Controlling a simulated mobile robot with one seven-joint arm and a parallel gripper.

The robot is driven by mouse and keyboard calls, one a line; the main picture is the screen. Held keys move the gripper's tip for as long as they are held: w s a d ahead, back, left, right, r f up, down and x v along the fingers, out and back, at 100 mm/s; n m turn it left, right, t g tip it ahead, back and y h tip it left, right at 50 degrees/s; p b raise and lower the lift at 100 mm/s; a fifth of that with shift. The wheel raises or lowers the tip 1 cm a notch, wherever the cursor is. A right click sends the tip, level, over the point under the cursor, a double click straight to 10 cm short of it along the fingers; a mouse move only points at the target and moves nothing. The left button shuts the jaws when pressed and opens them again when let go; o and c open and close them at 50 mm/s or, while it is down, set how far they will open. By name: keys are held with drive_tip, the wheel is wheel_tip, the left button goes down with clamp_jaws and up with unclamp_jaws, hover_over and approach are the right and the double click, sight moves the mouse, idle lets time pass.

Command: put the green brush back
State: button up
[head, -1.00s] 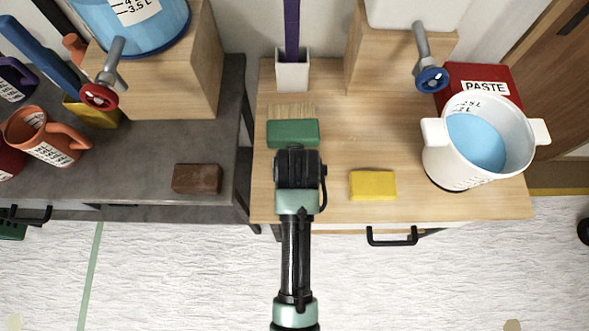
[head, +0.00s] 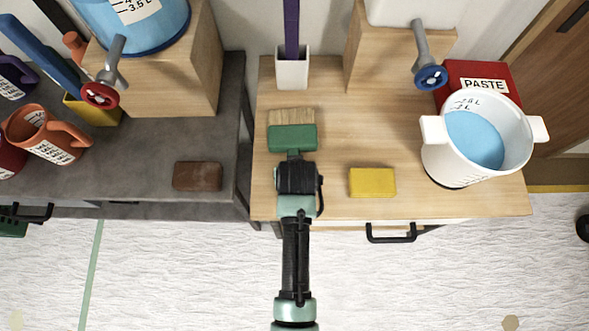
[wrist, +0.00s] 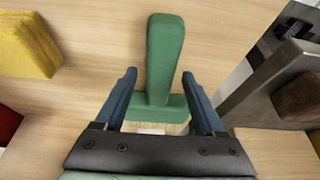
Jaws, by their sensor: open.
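The green brush (head: 292,138) is on the wooden table, left of its middle, with its pale bristles pointing to the back. In the head view my gripper (head: 297,178) is in front of the brush head and hides most of its handle. In the wrist view the green brush (wrist: 164,62) shows its handle pointing up the picture and its head and bristles below. The two blue fingers of my gripper (wrist: 159,75) are open, one on each side of the brush. I see no clear contact between fingers and brush.
A white holder (head: 292,74) with a purple handle in it stands behind the brush. A yellow sponge (head: 372,182) lies to the right, then a white pot (head: 435,150) of blue liquid. A brown block (head: 197,176) lies on the grey table. The wood between sponge and holder is clear.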

drive_tip(key=shift+f+b, duration=0.25)
drive_tip(key=shift+b, duration=0.2)
drive_tip(key=s+d+v, duration=0.1)
drive_tip(key=v, duration=1.2)
drive_tip(key=w+r+t, duration=0.4)
drive_tip(key=w+r, duration=0.1)
drive_tip(key=r, duration=0.6)
drive_tip(key=w+r+t, duration=0.4)
drive_tip(key=w+r, duration=0.1)
drive_tip(key=r, duration=0.5)
drive_tip(key=w+r+t, duration=0.4)
drive_tip(key=w+r, duration=0.1)
drive_tip(key=r, duration=0.6)
drive_tip(key=s+r+t, duration=0.3)
drive_tip(key=r, duration=0.6)
drive_tip(key=s+a+r+t, duration=0.1)
drive_tip(key=s+r+t, duration=0.3)
drive_tip(key=r, duration=0.6)
drive_tip(key=s+r+t, duration=0.4)
drive_tip(key=r, duration=0.6)
drive_tip(key=shift+a+r+m+p, duration=0.15)
drive_tip(key=shift+r+m+p, duration=0.1)
drive_tip(key=shift+m+p, duration=0.05)
